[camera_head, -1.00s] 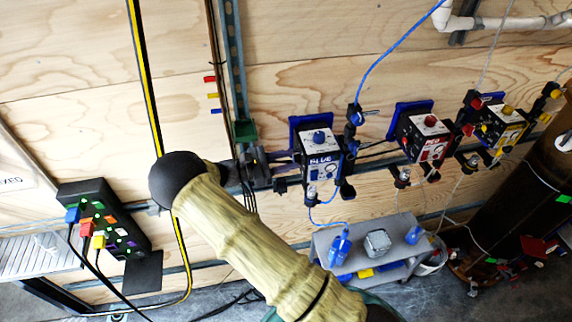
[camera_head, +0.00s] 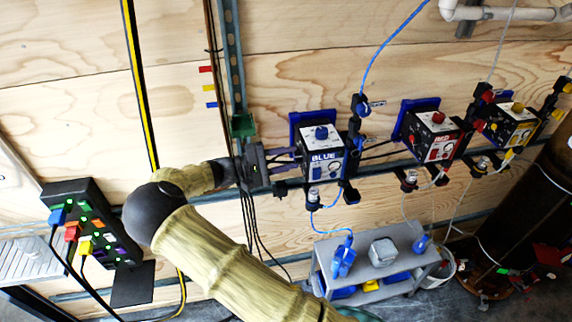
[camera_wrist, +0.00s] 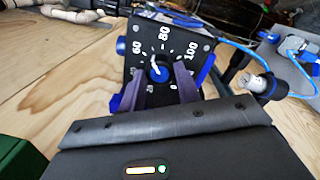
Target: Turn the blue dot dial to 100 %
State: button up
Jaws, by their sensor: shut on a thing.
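The blue-labelled box (camera_head: 322,155) is on the wall rail in the head view. Its dial face (camera_wrist: 143,96) shows in the wrist view, black with white marks including 60, 80 and 100. In the head view my gripper (camera_head: 288,160) reaches the box's left side, where the dial is hidden.
A red-labelled box (camera_head: 437,138) and a yellow-labelled box (camera_head: 511,127) hang further right. A grey cart (camera_head: 375,268) stands below. A black power strip (camera_head: 92,222) is at left. A blue tube (camera_head: 392,45) and dark cables run near the blue box.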

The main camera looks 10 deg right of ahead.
jog(key=shift+w+d+f+m+g+y+b, duration=0.1)
jog(key=shift+m+g+b, duration=0.15)
jog(key=shift+m+b, duration=2.4)
jog(key=shift+s+a+m+g+y+b, duration=0.1)
jog(key=shift+m+g+b, duration=0.2)
jog(key=shift+m+b, duration=2.4)
jog(key=shift+w+d+f+m+g+y+b, duration=0.1)
jog(key=shift+m+g+b, duration=0.15)
jog(key=shift+m+b, duration=2.4)
jog(key=shift+r+m+p, duration=0.1)
jog(key=shift+m+p, duration=0.8)
jog(key=shift+m, duration=0.2)
jog(key=o, duration=1)
jog(key=a, duration=1.1)
jog(key=w+a, duration=0.1)
jog(key=a, duration=0.5)
jog(key=shift+a, duration=0.25)
